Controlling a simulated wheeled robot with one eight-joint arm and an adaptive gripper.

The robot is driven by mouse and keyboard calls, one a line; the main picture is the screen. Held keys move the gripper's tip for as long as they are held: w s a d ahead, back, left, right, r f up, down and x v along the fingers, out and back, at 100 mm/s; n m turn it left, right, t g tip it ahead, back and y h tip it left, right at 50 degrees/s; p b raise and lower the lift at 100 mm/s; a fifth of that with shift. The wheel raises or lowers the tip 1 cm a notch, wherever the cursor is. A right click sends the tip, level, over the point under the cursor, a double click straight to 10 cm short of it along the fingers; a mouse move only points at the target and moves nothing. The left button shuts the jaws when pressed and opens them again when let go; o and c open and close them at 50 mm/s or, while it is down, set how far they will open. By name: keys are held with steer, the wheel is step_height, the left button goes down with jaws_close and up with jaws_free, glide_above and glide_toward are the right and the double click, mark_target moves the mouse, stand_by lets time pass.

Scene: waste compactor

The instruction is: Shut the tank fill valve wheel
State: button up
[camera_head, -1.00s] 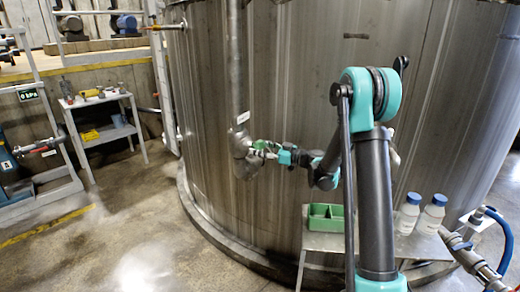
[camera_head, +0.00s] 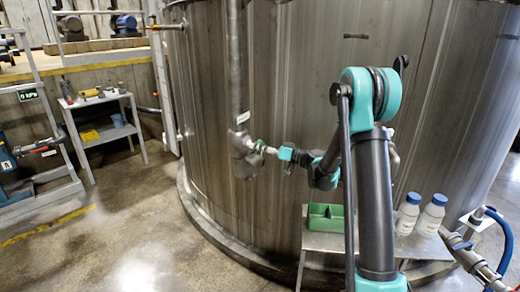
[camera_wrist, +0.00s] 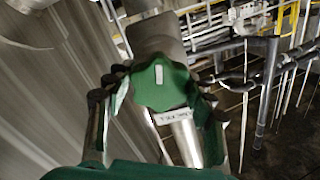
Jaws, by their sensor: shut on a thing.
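The green valve wheel (camera_wrist: 163,92) fills the middle of the wrist view, with a short white mark on its face. It sits on a grey valve body (camera_wrist: 158,38) on the pipe. My gripper (camera_wrist: 160,82) has a finger on either side of the wheel and is shut on it. In the head view my gripper (camera_head: 264,148) reaches the valve body (camera_head: 243,158) at the lower end of the vertical pipe (camera_head: 234,70) on the tank. There the wheel is mostly hidden by my gripper. A white label (camera_wrist: 174,117) with unclear lettering shows just below the wheel.
The big metal tank (camera_head: 290,80) stands close behind the valve. A small table (camera_head: 330,243) before it holds a green tray (camera_head: 325,217) and two white bottles with blue caps (camera_head: 408,213). A side cart (camera_head: 98,100) stands at left. The floor between is clear.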

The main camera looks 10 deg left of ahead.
steer(key=m, duration=0.4)
steer(key=shift+m, duration=0.3)
steer(key=m, duration=0.3)
steer(key=shift+m, duration=0.3)
steer(key=m, duration=0.4)
steer(key=shift+m, duration=0.3)
steer(key=m, duration=0.3)
steer(key=shift+m, duration=0.3)
steer(key=m, duration=0.4)
steer(key=shift+m, duration=0.3)
steer(key=m, duration=0.3)
steer(key=shift+m, duration=0.3)
steer(key=m, duration=0.4)
steer(key=shift+m, duration=2.1)
